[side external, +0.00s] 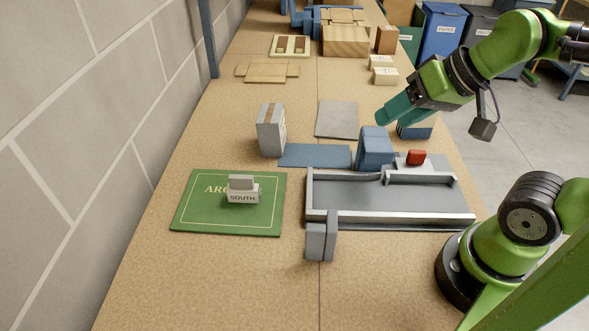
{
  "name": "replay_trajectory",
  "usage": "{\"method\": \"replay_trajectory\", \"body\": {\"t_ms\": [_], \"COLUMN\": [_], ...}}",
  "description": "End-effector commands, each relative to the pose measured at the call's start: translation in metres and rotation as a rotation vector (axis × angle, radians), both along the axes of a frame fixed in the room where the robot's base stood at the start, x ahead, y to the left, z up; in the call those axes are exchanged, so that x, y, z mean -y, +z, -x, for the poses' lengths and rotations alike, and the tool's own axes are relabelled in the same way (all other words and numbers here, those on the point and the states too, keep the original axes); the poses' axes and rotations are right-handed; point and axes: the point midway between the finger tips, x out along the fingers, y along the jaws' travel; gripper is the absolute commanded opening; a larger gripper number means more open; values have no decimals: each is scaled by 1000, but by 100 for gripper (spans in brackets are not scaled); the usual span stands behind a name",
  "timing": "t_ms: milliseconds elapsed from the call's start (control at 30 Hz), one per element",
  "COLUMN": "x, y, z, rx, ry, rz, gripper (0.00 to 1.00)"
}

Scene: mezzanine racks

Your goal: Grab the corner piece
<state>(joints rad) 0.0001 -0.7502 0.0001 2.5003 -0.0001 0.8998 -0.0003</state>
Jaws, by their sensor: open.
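A small grey upright piece with two faces meeting at an angle (321,242) stands at the front outer wall of a grey walled tray (395,217); it looks like the corner piece, though I cannot be sure. It seems to touch or nearly touch the tray wall. My gripper (388,113) has teal fingers and is open, with nothing visible between them. It hangs in the air behind the tray, above and near a blue-grey block (374,148), well away from the grey piece. The exact finger gap is hard to see from this side.
A green mat (190,215) at left bears a grey block marked SOUTH (243,191). A red button (416,157) sits behind the tray. A pale box (271,130), blue mat (315,155) and grey sheet (337,118) lie farther back. The front table is clear.

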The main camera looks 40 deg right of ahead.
Motion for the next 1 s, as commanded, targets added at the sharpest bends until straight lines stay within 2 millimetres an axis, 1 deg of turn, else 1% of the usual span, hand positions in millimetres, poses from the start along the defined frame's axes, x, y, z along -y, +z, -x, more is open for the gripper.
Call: {"method": "replay_trajectory", "body": {"t_ms": [67,167,300,333,567,633,667,767,867,900,1000], "x": [0,0,0,0,0,-4,-8,-28,-58,-71,-101], "y": [0,0,0,0,0,-2,-5,-15,-26,-31,-43], "z": [0,0,0,0,0,0,0,-6,-12,-14,-15], "rx": [0,0,0,0,0,-8,-22,-85,-184,-225,-319], "ry": [0,0,0,0,0,18,34,123,291,374,588], "rz": [0,0,0,0,-1,0,0,21,92,134,246], "gripper": [51,65,87,89,89,89,89,89,89,89,89]}}
